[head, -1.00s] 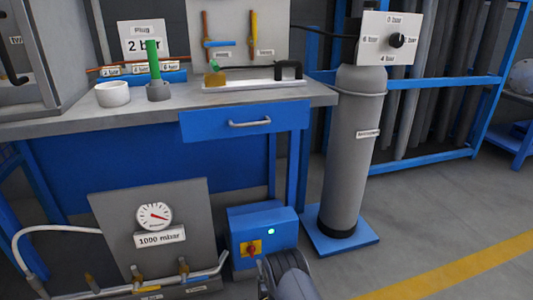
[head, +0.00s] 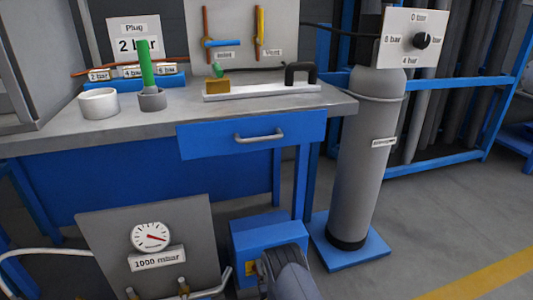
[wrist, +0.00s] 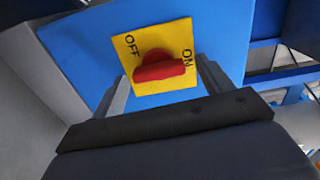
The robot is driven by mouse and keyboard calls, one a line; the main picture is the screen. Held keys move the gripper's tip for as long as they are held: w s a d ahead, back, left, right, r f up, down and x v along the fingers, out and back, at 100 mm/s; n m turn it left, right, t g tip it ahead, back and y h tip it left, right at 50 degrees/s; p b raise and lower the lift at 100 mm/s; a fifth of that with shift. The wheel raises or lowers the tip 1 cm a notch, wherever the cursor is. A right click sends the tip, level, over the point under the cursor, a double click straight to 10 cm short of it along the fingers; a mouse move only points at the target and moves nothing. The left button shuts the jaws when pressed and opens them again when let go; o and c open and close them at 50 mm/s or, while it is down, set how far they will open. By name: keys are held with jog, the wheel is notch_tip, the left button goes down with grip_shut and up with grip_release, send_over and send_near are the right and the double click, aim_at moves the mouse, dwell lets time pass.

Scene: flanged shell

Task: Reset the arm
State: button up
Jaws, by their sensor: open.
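My gripper (wrist: 162,74) shows in the wrist view, its two grey fingers apart on either side of a red rotary knob (wrist: 160,69). The knob sits on a yellow plate (wrist: 140,42) marked OFF at upper left and ON at right. Its bar lies nearly level, its right end near ON. I cannot tell whether the fingers touch it. The plate is on a blue box (wrist: 85,40), which stands on the floor in the head view (head: 262,230). There my arm covers the box's lower right front and hides the gripper.
A bench (head: 150,130) with a blue drawer (head: 215,140) stands above the box. A gauge panel (head: 190,225) reading 1000 mbar is to the left. A grey cylinder (head: 360,170) stands on a blue base at right. Open floor (head: 440,230) lies at far right.

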jog(key=shift+s+a+r+n, duration=0.1)
jog(key=shift+n, duration=4.2)
jog(key=shift+a+r+n, duration=0.1)
jog(key=shift+n, duration=4.2)
